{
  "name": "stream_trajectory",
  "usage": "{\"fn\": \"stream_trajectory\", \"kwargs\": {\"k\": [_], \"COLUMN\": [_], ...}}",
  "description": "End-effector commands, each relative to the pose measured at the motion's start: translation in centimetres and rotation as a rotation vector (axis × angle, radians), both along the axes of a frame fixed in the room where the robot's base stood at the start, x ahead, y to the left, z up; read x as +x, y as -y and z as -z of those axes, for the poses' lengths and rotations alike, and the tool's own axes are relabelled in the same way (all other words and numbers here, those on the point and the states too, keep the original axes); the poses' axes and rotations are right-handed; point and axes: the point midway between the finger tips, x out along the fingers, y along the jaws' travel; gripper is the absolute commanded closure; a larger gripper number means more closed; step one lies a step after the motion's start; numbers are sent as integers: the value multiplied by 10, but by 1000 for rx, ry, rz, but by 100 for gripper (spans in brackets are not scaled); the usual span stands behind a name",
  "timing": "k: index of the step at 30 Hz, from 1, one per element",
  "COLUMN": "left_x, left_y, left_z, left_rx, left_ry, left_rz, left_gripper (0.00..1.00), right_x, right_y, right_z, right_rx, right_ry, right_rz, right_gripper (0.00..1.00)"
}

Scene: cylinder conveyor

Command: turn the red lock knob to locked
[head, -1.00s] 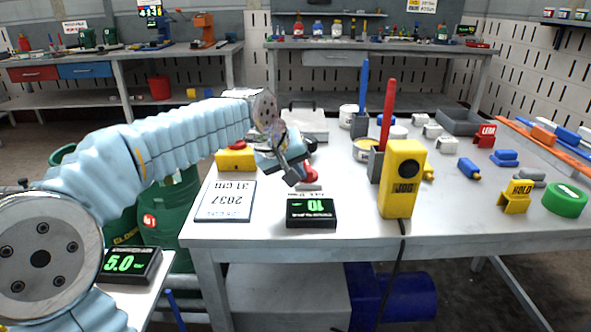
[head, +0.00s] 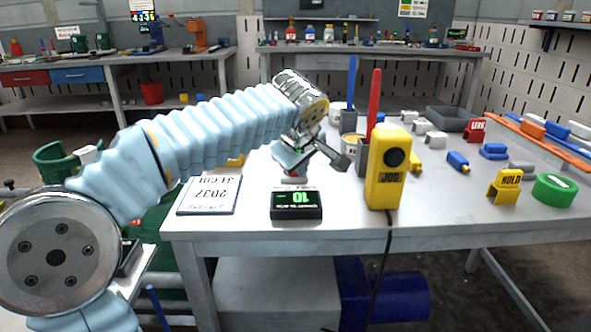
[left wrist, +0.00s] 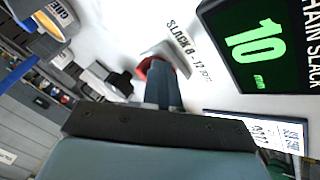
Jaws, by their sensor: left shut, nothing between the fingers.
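The red lock knob is mostly hidden. A small red part (head: 292,179) shows below my left gripper in the head view, behind the black display. In the left wrist view a red part (left wrist: 143,68) shows beside my finger, next to a grey plate-like piece; I cannot tell the knob's angle or whether I touch it.
The black display (head: 297,206) reading 10 stands at the front table edge, right of a printed card (head: 209,195). The yellow JOG pendant (head: 388,168) stands close right of my gripper. A red stick (head: 374,100) rises behind it. Several small blocks fill the right side.

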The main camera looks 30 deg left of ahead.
Motion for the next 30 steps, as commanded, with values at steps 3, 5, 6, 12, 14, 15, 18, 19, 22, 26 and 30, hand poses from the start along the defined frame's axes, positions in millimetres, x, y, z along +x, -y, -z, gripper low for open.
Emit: {"fn": "stream_trajectory", "kwargs": {"k": [3,5,6,12,14,15,18,19,22,26,30], "left_x": [4,6,7,12,14,14,16,17,18,19,19], "left_y": [4,5,6,9,9,10,11,11,12,12,12], "left_z": [1,1,1,0,0,0,0,0,-1,-1,-1], "left_rx": [-2,-2,-1,-3,-3,-2,-2,-2,-2,-1,-1], "left_ry": [2,2,1,1,2,2,5,6,6,6,7], "left_rz": [3,3,3,3,4,3,5,6,7,8,9], "left_gripper": [100,100,100,100,100,100,100,100,100,100,100], "right_x": [0,1,1,1,1,1,1,1,1,2,2], "right_y": [1,1,2,2,3,3,3,3,3,3,3], "right_z": [4,5,5,7,8,8,8,8,9,9,9], "right_rx": [-1,-2,-2,-3,-4,-4,-4,-4,-4,-4,-4], "right_ry": [1,1,2,2,2,2,3,3,3,3,3], "right_rz": [2,3,3,4,4,4,6,6,6,6,6], "right_gripper": [11,11,11,11,11,11,11,11,11,11,11]}}
